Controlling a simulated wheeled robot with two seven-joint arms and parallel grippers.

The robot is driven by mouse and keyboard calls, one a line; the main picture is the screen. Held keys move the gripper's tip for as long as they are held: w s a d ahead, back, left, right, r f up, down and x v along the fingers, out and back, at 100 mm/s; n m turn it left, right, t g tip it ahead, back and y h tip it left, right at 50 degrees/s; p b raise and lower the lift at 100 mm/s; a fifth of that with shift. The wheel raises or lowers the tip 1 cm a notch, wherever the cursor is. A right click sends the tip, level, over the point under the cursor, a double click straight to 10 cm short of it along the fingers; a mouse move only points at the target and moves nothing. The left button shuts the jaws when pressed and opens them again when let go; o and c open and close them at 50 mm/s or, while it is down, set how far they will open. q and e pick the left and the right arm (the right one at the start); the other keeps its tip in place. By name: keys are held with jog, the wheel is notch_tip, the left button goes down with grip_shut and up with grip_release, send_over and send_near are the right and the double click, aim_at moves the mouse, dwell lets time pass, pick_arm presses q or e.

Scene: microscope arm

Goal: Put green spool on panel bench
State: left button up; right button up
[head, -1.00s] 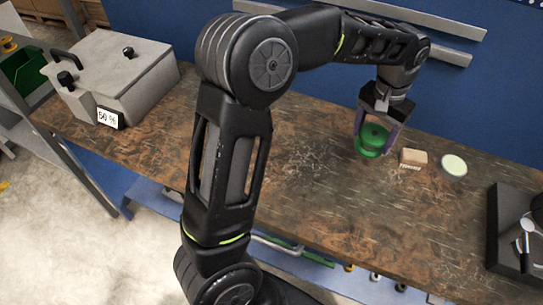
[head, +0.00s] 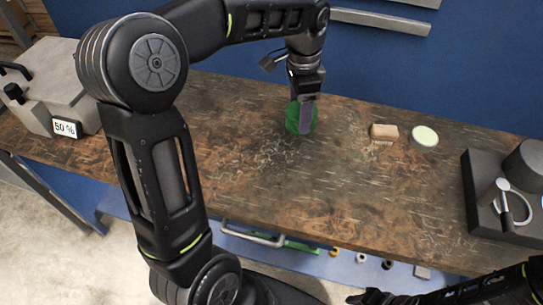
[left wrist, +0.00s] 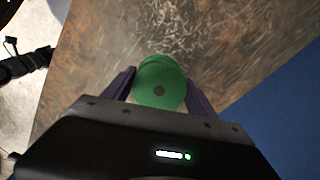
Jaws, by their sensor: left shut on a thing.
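The green spool (head: 292,117) is in my left gripper (head: 304,128) over the back middle of the brown worn bench top (head: 250,180).
A brush-like block (head: 383,132) and a round pale green dish (head: 424,137) lie right of the spool. A dark machine (head: 480,190) stands at the right end. A grey box with a "50 %" label (head: 65,129) stands at the left. The bench middle is clear.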

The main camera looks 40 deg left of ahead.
pick_arm(q)
jog(key=s+a+m+b, duration=0.1)
jog(key=s+a+m, duration=0.3)
jog(key=m, duration=0.3)
jog(key=shift+s+a+m+b, duration=0.3)
jog(key=shift+a+b, duration=0.05)
jog(key=shift+a, duration=0.3)
jog(key=shift+f, duration=0.1)
send_near(270, 163)
jog(key=shift+w+a+f, duration=0.35)
jog(key=shift+w+a, duration=0.1)
jog(key=shift+w, duration=0.3)
jog(key=shift+w+a+f, duration=0.35)
jog(key=shift+w+a, duration=0.1)
jog(key=shift+w, duration=0.25)
notch_tip(270, 163, down, 3)
jog(key=shift+f, duration=0.35)
